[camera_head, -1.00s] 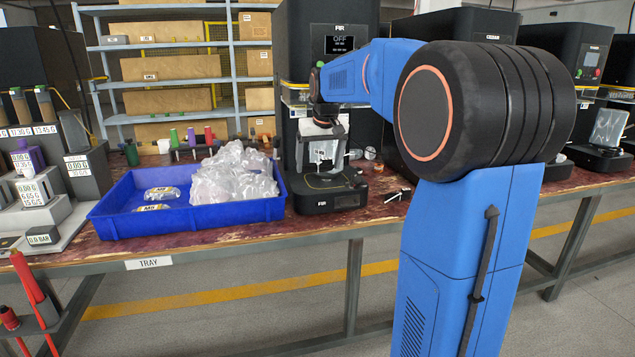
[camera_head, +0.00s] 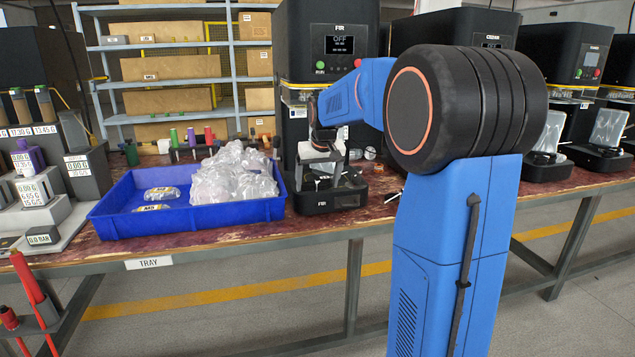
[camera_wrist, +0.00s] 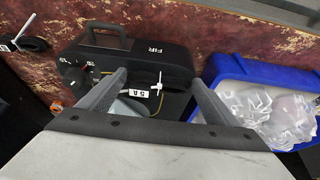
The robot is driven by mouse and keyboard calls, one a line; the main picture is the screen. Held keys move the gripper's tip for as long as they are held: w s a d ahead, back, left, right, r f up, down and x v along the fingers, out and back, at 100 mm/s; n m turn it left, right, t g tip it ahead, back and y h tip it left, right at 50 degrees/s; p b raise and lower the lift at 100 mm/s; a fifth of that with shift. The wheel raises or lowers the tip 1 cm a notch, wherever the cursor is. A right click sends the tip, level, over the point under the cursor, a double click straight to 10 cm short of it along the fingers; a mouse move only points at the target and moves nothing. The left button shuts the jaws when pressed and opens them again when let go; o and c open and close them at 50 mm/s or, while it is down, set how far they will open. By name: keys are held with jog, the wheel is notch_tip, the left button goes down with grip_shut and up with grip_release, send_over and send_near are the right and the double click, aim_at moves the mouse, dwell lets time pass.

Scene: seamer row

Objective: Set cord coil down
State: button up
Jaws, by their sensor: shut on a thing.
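My gripper (camera_head: 326,150) is low over the black base of the sealing machine (camera_head: 328,200), with its fingers pointing down. In the wrist view, my gripper (camera_wrist: 160,79) has its two grey fingers apart, on either side of a pale, partly hidden thing with a white 5A tag, which I take to be the cord coil (camera_wrist: 138,92). The coil's outline is mostly covered by the fingers and wrist. Whether it touches the machine's base below cannot be told. In the head view the coil cannot be made out.
A blue tray (camera_head: 190,214) with clear pouches (camera_head: 233,176) stands left of the machine. Further machines (camera_head: 560,70) stand right. Bare bench shows in front of the tray.

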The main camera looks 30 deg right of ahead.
jog(key=shift+f, duration=0.1)
jog(key=o, duration=1.1)
jog(key=v, duration=1.2)
jog(key=s+a+f+n, duration=0.1)
jog(key=s+a+f, duration=0.4)
jog(key=s, duration=0.6)
jog(key=s+a+f+n, duration=0.1)
jog(key=s+a+f, duration=0.5)
jog(key=s, duration=0.6)
jog(key=s+a+f+n+y, duration=0.1)
jog(key=s+a+f, duration=0.5)
jog(key=s, duration=0.6)
notch_tip(320, 180, down, 3)
jog(key=shift+s+r, duration=0.1)
jog(key=shift+s, duration=0.1)
jog(key=shift+a, duration=0.15)
